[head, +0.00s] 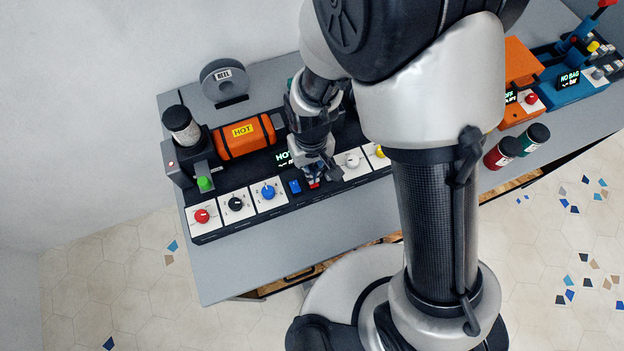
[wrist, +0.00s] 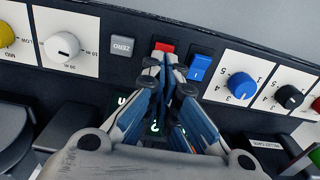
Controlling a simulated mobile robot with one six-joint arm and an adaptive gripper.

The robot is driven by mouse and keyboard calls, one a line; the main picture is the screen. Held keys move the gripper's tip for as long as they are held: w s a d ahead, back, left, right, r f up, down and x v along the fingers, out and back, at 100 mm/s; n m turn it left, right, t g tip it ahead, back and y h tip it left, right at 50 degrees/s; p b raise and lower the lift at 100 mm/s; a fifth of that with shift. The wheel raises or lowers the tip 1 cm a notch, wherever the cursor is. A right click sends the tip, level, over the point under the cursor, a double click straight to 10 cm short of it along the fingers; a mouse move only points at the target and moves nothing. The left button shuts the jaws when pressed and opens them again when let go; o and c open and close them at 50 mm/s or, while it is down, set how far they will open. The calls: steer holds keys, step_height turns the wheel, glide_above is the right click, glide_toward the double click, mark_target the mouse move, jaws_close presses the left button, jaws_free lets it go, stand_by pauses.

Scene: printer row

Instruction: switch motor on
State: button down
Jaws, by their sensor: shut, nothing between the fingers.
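A dark machine panel (head: 250,205) carries a row of knobs and switches. A blue rocker switch (head: 295,186) sits on it just left of my gripper; in the wrist view it shows (wrist: 199,68) with a white line mark. A red button (wrist: 165,47) is right by my fingertips, and they partly cover it. My gripper (wrist: 167,72) is shut and empty, fingertips together over the panel near the red button, beside the blue switch. It also shows in the head view (head: 316,178). I cannot tell whether the tips touch the button. No readable motor label shows.
A grey ZERO button (wrist: 122,46), a blue knob (wrist: 242,86), a black knob (wrist: 289,97) and a white knob (wrist: 62,46) flank the switches. An orange HOT cylinder (head: 243,134) lies behind the panel. The bench front (head: 230,270) is clear.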

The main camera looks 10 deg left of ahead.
steer(key=shift+f+b, duration=0.5)
steer(key=shift+f, duration=0.15)
steer(key=shift+r, duration=0.1)
steer(key=shift+r+p, duration=2.75)
steer(key=shift+r, duration=0.75)
